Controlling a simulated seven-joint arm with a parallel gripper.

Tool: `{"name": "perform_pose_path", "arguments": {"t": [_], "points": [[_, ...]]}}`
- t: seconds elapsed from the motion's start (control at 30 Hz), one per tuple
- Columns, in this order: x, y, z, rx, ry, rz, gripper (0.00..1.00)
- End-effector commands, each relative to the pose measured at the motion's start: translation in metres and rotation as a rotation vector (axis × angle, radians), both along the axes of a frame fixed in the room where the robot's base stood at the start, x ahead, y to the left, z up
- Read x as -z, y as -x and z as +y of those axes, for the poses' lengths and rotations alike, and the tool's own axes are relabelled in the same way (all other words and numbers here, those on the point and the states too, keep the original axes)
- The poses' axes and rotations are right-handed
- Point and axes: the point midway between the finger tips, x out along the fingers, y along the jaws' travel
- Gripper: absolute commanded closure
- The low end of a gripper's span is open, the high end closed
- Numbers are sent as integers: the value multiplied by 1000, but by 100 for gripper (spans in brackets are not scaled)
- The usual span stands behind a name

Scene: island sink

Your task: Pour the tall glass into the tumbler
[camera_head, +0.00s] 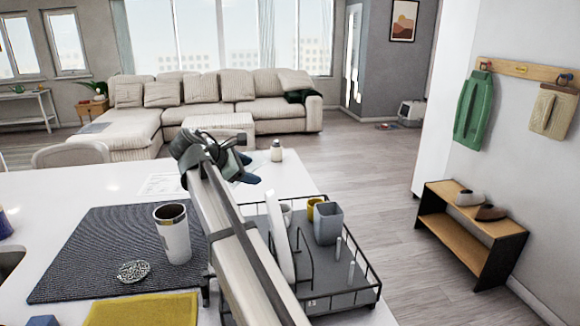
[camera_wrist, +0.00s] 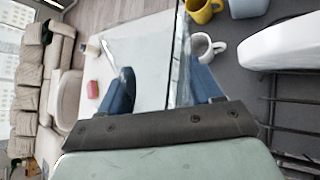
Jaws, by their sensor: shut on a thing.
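The tall glass (camera_wrist: 155,60) is clear and shows between the blue fingers of my gripper (camera_wrist: 161,86) in the wrist view. My gripper is shut on it. In the head view my gripper (camera_head: 243,170) is above the far part of the white counter, and the glass is too faint there to judge its tilt or contents. The tumbler (camera_head: 176,240), white with a steel rim, stands upright on the dark mat, nearer the camera and left of my arm. Its open top faces up; I cannot see what is inside.
A black dish rack (camera_head: 340,298) stands right of the tumbler, partly behind my arm, holding a grey cup (camera_head: 328,224), a yellow mug (camera_wrist: 203,9) and a white mug (camera_wrist: 206,48). A scrubber (camera_head: 134,271) and yellow cloth (camera_head: 140,311) lie near the tumbler. A shaker (camera_head: 277,152) stands at the back.

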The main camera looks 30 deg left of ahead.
Motion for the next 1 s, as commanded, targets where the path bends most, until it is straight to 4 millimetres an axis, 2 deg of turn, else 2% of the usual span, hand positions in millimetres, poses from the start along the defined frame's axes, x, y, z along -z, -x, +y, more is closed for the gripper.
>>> {"name": "perform_pose_path", "arguments": {"t": [0.03,0.2,0.5,0.7,0.83,1.0], "points": [[1,14,19,-20,-13,7,73],[6,61,68,-77,-51,35,73],[14,149,141,-169,-112,82,73],[17,191,170,-211,-136,104,73],[18,206,178,-225,-144,112,73],[16,212,181,-229,-176,136,73]]}}
